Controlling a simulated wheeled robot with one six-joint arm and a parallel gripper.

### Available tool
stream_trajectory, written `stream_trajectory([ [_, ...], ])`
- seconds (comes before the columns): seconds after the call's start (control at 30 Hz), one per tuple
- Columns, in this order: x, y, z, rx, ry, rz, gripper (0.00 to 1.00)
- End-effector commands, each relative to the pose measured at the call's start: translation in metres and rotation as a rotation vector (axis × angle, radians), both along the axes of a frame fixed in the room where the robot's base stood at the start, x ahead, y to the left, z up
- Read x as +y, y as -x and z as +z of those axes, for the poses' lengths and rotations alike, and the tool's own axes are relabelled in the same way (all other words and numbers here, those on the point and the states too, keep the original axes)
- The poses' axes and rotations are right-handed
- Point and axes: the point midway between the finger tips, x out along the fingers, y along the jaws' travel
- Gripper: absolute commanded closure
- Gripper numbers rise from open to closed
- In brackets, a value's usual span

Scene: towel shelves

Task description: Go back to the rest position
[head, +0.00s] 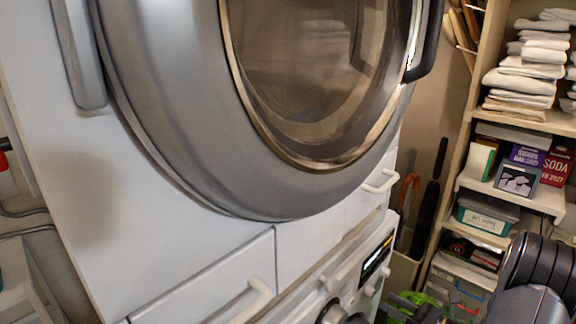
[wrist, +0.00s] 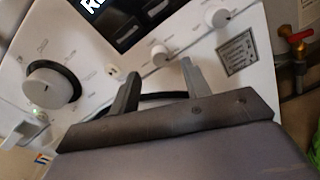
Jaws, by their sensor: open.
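My gripper (wrist: 158,86) shows in the wrist view with its two fingers apart and nothing between them. It is in front of a white control panel (wrist: 95,75) with a large round knob (wrist: 50,87), smaller knobs and a dark display. I cannot tell whether the fingers touch the panel. In the head view, part of my arm shows at the lower right, and the fingertips cannot be made out there.
A washer with a grey round door (head: 180,110) fills the head view, above a white drawer (head: 215,285). Shelves (head: 545,122) with folded towels (head: 525,65) and boxes stand at the right. A red-handled tap (wrist: 299,37) is at the wrist view's right.

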Motion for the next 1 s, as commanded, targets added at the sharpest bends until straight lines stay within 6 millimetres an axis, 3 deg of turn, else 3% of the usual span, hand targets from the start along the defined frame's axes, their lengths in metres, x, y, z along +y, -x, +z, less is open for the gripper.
stream_trajectory([
  [0.1,0.015,-0.014,0.0,0.0,0.0,0.003,0.55],
  [0.37,0.032,-0.033,-0.001,0.0,0.0,0.001,0.55],
  [0.83,0.03,-0.032,-0.001,-0.013,0.014,-0.001,0.55],
  [1.0,0.021,-0.024,-0.001,-0.001,0.0,-0.004,0.55],
])
